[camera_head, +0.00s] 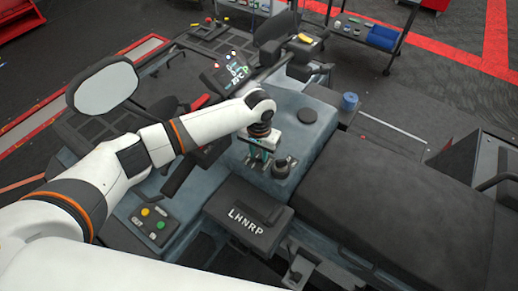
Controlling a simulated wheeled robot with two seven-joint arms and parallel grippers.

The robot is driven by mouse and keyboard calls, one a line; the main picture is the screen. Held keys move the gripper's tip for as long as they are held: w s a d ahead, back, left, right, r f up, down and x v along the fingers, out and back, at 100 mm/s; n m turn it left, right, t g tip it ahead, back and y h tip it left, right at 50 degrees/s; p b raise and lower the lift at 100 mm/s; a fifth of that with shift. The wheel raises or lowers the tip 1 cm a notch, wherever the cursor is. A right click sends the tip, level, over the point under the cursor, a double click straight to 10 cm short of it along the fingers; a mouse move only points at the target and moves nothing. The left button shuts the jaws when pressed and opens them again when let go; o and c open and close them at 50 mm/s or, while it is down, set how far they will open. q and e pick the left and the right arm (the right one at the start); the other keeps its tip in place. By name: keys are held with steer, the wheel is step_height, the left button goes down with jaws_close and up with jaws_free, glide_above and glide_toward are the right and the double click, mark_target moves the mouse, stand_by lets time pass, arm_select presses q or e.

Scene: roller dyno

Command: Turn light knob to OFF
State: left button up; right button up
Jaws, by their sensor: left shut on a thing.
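My left arm reaches in from the left across the vehicle's dash. My left gripper (259,158) points down at the grey-blue console (300,104) and is shut on a small control there, seemingly the light knob. The fingers cover most of that control, so its setting and any OFF mark cannot be read. A round black knob (281,167) stands on the console just right of the fingers, apart from them as far as I can tell. My right gripper is out of view.
A black panel marked LHNRP (247,214) sits in front of the console. A panel of coloured buttons (154,222) lies at lower left. A black seat (390,205) fills the right. A round mirror (104,88) and a lit display (233,71) stand beyond my arm.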

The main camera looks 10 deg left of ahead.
arm_select(q)
steer(key=m, duration=0.4)
steer(key=shift+m, duration=0.4)
steer(key=m, duration=0.4)
steer(key=shift+r+m, duration=0.1)
steer(key=shift+m, duration=0.2)
steer(key=m, duration=0.4)
steer(key=shift+w, duration=0.1)
steer(key=shift+m, duration=2.1)
steer(key=o, duration=1)
